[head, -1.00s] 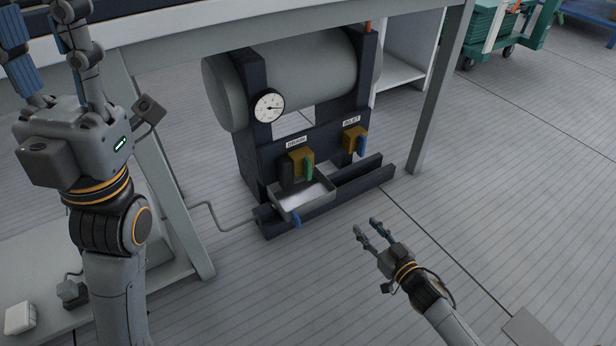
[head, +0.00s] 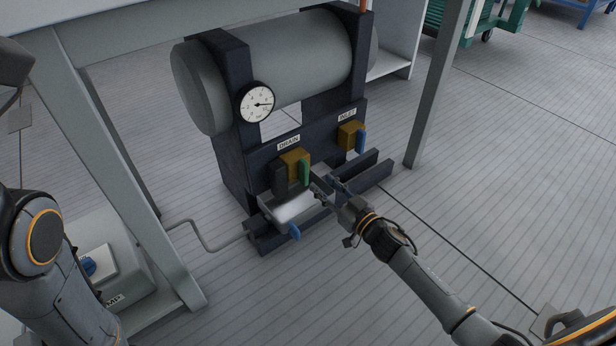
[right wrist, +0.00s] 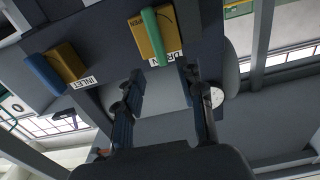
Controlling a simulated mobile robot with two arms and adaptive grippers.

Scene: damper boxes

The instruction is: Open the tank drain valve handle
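The drain valve is a brass-coloured block (head: 292,162) under the DRAIN label (head: 289,143), with a green handle (head: 304,173) pointing down on its front. In the right wrist view the green handle (right wrist: 153,36) shows upside down, beyond the fingertips. My right gripper (head: 325,186) is just right of and below the green handle. Its fingers (right wrist: 160,95) are apart with nothing between them, and I see no contact with the handle. My left arm shows at the left edge, but its gripper's fingers are out of view.
The inlet valve with a blue handle (head: 361,140) is to the right. A pressure gauge (head: 256,103) sits on the frame before the grey tank (head: 285,65). Table legs stand either side (head: 432,110).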

